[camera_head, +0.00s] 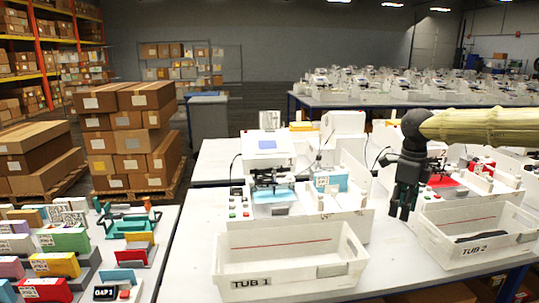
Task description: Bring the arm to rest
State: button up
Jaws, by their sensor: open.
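My arm (480,126) comes in from the right edge in a pale yellowish cover and bends down at a black wrist joint. My gripper (400,211) hangs from it, dark and pointing down, open, with nothing seen between its fingers. In the picture it lies between the white bin marked TUB 1 (245,283) and the white bin marked TUB 2 (470,261), close to the left edge of TUB 2. I cannot tell its exact height above the table.
A plotter station (272,195) with a blue sheet stands behind TUB 1. Another station (440,181), with a red sheet, is partly hidden by my arm. Coloured blocks crowd the left table (165,222). Bare white tabletop (392,262) shows between the bins. Stacked cartons (128,140) stand behind.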

notch_tip(320, 180, down, 24)
jog(key=s+n+t+h, duration=0.1)
jog(key=n+t+h, duration=0.1)
jog(key=n+h, duration=0.4)
jog(key=s+a+f+n+t+b, duration=0.1)
jog(key=s+a+f+n, duration=0.2)
jog(key=f, duration=0.4)
jog(key=s+a+f+n+t+b, duration=0.1)
jog(key=s+a+f+n, duration=0.1)
jog(key=s+f+n, duration=0.35)
jog(key=s+a+f+n+y, duration=0.2)
jog(key=s+a+f+n, duration=0.1)
jog(key=s+f, duration=0.35)
jog(key=s+a+f+n+y, duration=0.1)
jog(key=s+a+f+n, duration=0.1)
jog(key=s+f, duration=0.45)
jog(key=s+a+f+n+g+y, duration=0.1)
jog(key=s+a+f+n+g, duration=0.1)
jog(key=s, duration=0.9)
jog(key=s+a+f+n+g+y, duration=0.1)
jog(key=s+f+n+g+y, duration=0.1)
jog(key=s, duration=0.8)
jog(key=f+n, duration=0.1)
jog(key=n, duration=0.1)
jog(key=shift+s+a+f+n+b, duration=0.15)
jog(key=shift+s+a+n+b, duration=0.2)
